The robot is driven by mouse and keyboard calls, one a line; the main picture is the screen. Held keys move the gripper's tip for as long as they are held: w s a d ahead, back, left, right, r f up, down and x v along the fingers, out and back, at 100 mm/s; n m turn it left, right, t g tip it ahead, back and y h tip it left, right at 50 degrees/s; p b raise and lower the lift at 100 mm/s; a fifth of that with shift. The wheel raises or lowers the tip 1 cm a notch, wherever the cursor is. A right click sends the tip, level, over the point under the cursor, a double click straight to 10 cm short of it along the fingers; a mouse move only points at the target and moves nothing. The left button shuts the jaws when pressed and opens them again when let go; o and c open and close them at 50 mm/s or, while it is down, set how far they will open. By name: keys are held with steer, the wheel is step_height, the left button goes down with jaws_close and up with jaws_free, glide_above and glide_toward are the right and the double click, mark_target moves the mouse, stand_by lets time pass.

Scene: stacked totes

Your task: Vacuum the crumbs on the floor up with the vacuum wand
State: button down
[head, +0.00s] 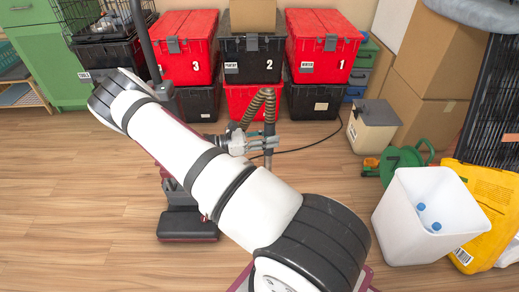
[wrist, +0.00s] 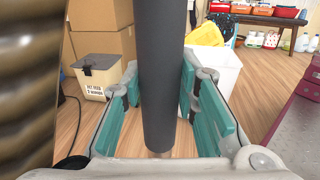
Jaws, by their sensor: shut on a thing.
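The vacuum wand, a dark grey tube (wrist: 158,75), stands upright between the teal pads of my gripper (wrist: 160,100) in the wrist view. In the head view my gripper (head: 268,143) is shut on the wand (head: 269,128) over the floor. A brown ribbed hose (head: 262,97) arches beside it and fills the left edge of the wrist view. An upright vacuum with a dark floor head (head: 187,224) stands behind my arm, which hides part of it. I cannot make out any crumbs on the wood floor; my arm covers much of the middle.
Stacked red and black totes (head: 250,58) line the back. A beige lidded box (head: 373,125), a green watering can (head: 405,160) and a white bin (head: 425,215) with blue-capped bottles stand at right. A black cord (head: 315,146) lies on the floor.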

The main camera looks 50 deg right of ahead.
steer(key=shift+w+d+r, duration=0.15)
steer(key=shift+d+r, duration=0.05)
steer(key=shift+d, duration=0.55)
steer(key=shift+w+d+r, duration=0.1)
steer(key=shift+d+r, duration=0.1)
steer(key=shift+d, duration=0.5)
steer(key=shift+f+b, duration=1.5)
steer(key=shift+f, duration=0.85)
steer(key=s+a+r+p+x, duration=0.1)
steer(key=p+x, duration=0.2)
steer(key=x, duration=0.7)
steer(key=s+a+r+p+x, duration=0.1)
steer(key=s+p+x, duration=0.1)
steer(key=x, duration=0.8)
steer(key=s+a+r+p+x, duration=0.1)
steer(key=p+x, duration=0.3)
steer(key=x, duration=0.6)
steer(key=shift+s+r, duration=0.3)
steer(key=shift+s, duration=0.05)
steer(key=shift+w+a, duration=0.15)
